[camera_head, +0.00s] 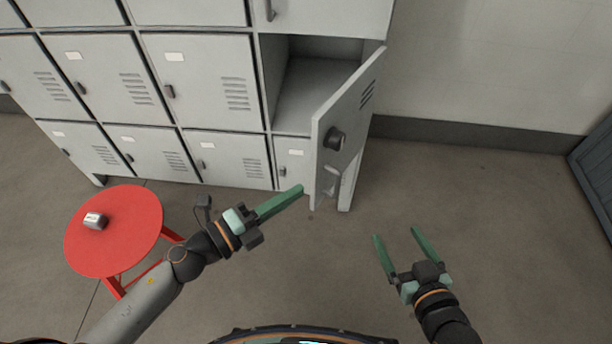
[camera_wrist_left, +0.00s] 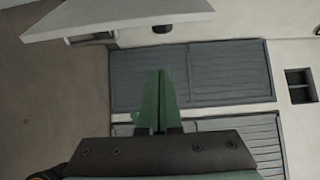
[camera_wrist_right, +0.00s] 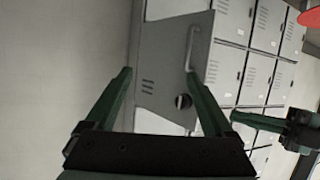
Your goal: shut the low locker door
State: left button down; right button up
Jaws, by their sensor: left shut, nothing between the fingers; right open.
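The open locker door (camera_head: 347,125) is grey and swings out from the right side of its compartment (camera_head: 312,95). It has vent slots, a dark round knob and a light handle (camera_head: 331,183). The door (camera_wrist_right: 165,75) also shows in the right wrist view, between the fingers. My left gripper (camera_head: 300,190) is shut and empty, its tips just left of the door's free edge near the bottom; I cannot tell if they touch. My right gripper (camera_head: 394,233) is open and empty, to the right of and nearer me than the door.
Other grey locker doors (camera_head: 205,80) to the left are shut. A red round stool (camera_head: 130,225) with a small metallic item (camera_head: 95,220) on it stands at the left. The floor (camera_head: 480,200) to the right is clear up to the wall. A dark ribbed object (camera_head: 597,175) is at the far right.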

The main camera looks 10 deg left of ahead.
aim_at(313, 161)
notch_tip(313, 161, down, 4)
jog(key=s+g+p, duration=0.1)
jog(key=s+g, duration=0.1)
jog(key=s, duration=0.1)
pick_arm(q)
jog(key=w+d, duration=0.1)
jog(key=w, duration=0.1)
jog(key=w+d+b, duration=0.1)
jog(key=w, duration=0.2)
jog(key=w+d, duration=0.2)
jog(key=w, duration=0.1)
jog(key=shift+w, duration=0.25)
jog(key=shift+a, duration=0.1)
pick_arm(e)
jog(key=w+r+t, duration=0.3)
jog(key=w+r, duration=0.1)
jog(key=r, duration=0.2)
jog(key=shift+r, duration=0.15)
pick_arm(q)
jog(key=shift+w+a+b, duration=0.1)
jog(key=shift+a+b, duration=0.05)
jog(key=shift+b, duration=0.15)
pick_arm(e)
jog(key=shift+r, duration=0.1)
